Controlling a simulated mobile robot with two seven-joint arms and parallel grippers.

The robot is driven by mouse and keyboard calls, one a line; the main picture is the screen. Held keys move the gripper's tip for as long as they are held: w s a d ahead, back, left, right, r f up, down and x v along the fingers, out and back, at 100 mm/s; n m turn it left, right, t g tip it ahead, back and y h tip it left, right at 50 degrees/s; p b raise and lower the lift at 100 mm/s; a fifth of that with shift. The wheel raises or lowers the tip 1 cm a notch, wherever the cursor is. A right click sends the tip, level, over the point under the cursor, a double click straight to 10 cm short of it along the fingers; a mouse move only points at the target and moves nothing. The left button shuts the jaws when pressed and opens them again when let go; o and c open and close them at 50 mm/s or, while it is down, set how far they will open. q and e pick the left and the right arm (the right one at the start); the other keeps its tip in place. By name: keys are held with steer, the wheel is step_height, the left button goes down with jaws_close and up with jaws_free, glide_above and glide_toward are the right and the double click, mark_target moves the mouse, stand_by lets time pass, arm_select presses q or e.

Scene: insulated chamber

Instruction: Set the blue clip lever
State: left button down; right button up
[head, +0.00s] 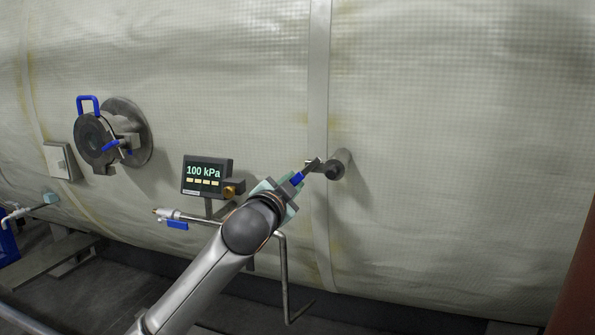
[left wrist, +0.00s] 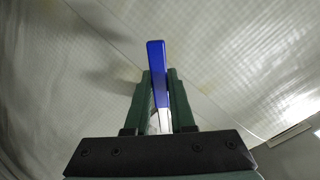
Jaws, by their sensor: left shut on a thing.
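A blue lever (head: 297,178) with a metal shank sits at a short grey pipe stub (head: 337,166) that sticks out of the chamber wall. My left gripper (head: 289,186) is shut on this lever, just left of and below the stub. In the left wrist view the blue lever (left wrist: 156,75) stands between the two green fingers of the gripper (left wrist: 160,98), with its pale metal part lower down. The fingers and arm hide part of the lever in the head view. My right gripper is not in view.
A round metal port (head: 92,138) with a blue handle (head: 88,103) is on the left. A display (head: 207,176) reading 100 kPa stands left of my gripper, above a pipe with a blue valve handle (head: 177,225). A bent metal rod (head: 285,285) hangs below. The wall to the right is bare.

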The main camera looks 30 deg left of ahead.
arm_select(q)
steer(key=m+p, duration=0.1)
steer(key=a+r+m+p, duration=0.1)
steer(key=m+p, duration=0.1)
steer(key=shift+s+r, duration=0.1)
steer(key=shift+r, duration=0.15)
steer(key=shift+a+r+m+p, duration=0.1)
steer(key=shift+r+m+p, duration=0.2)
steer(key=shift+m+p, duration=0.4)
steer(key=shift+a+r+m, duration=0.1)
steer(key=shift+r+m, duration=0.15)
steer(key=shift+m, duration=0.65)
steer(key=shift+s+r+m, duration=0.1)
steer(key=shift+r+m, duration=0.2)
steer(key=shift+m, duration=0.4)
steer(key=shift+r+m, duration=0.25)
steer(key=shift+m, duration=0.45)
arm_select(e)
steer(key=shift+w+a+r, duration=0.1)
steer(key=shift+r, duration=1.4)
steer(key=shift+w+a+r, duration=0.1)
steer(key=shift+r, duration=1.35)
arm_select(q)
steer(key=shift+r, duration=0.1)
steer(key=c, duration=0.8)
jaws_free()
steer(key=shift+o, duration=0.2)
